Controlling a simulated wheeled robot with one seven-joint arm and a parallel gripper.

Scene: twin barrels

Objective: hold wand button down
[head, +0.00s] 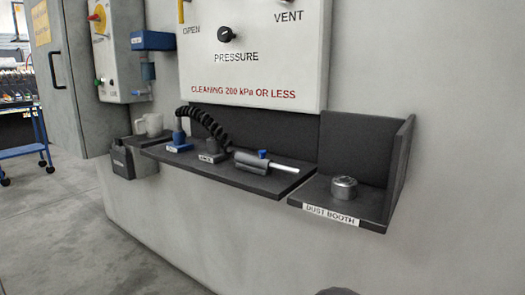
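The wand (250,166) lies on a dark shelf (222,172) on the wall. It has a thick dark grey body, and a thin pale metal tube points right from it. A small blue button (262,153) stands up on top of the body. Nothing touches the button. A black coiled hose (207,121) arches over the shelf to the left of the wand, between a blue fitting and a dark fitting. Where the hose ends is hard to make out. My gripper is not in view.
A dust booth (397,175) with dark walls stands right of the shelf, a round metal part (344,188) on its floor. A panel with a pressure knob (227,34) hangs above. The floor (70,215) at lower left is clear.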

